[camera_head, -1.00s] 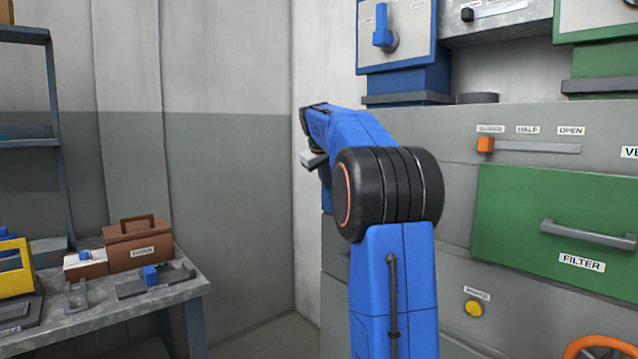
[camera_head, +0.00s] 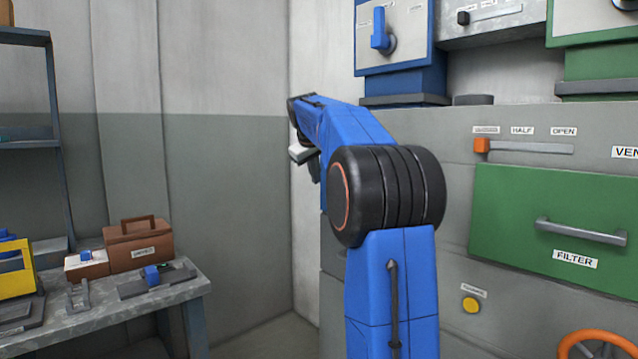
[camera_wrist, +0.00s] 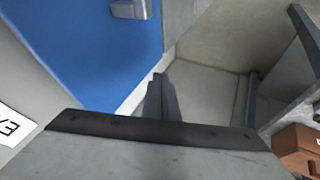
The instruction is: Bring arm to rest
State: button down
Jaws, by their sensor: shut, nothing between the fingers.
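My blue arm rises in the middle of the head view and reaches away to the left. Its black joint is bulky and hides part of the grey panel behind it. My gripper (camera_wrist: 161,100) shows in the wrist view as two dark fingers close together, with nothing between them. In the head view the arm's end is by the wall corner, and its fingers cannot be made out clearly. The gripper is in free space, apart from the bench and the panels.
A grey bench (camera_head: 120,312) with a brown toolbox (camera_head: 152,250) stands left. A green FILTER drawer (camera_head: 525,200), an orange-knobbed slider (camera_head: 530,148) and an orange wheel (camera_head: 573,340) are right. A blue panel (camera_wrist: 95,50) fills the wrist view's upper left. Floor between looks clear.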

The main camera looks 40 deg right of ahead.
jog(key=v, duration=0.7)
jog(key=shift+a, duration=0.2)
jog(key=shift+a+f, duration=0.1)
jog(key=s+a+f+n+y, duration=0.1)
jog(key=s+a+f+y, duration=0.1)
jog(key=s+a+f, duration=0.8)
jog(key=s+a+f+y, duration=0.1)
jog(key=s+a+f, duration=0.4)
jog(key=s+a, duration=0.5)
jog(key=s+a+f+y, duration=0.1)
jog(key=s+a+f, duration=0.5)
jog(key=s+f, duration=0.3)
jog(key=s+a+f+y, duration=0.1)
jog(key=s+a+f, duration=0.6)
jog(key=f, duration=0.7)
jog(key=shift+s+f+y, duration=0.25)
jog(key=shift+s+y, duration=0.05)
jog(key=shift+s, duration=0.8)
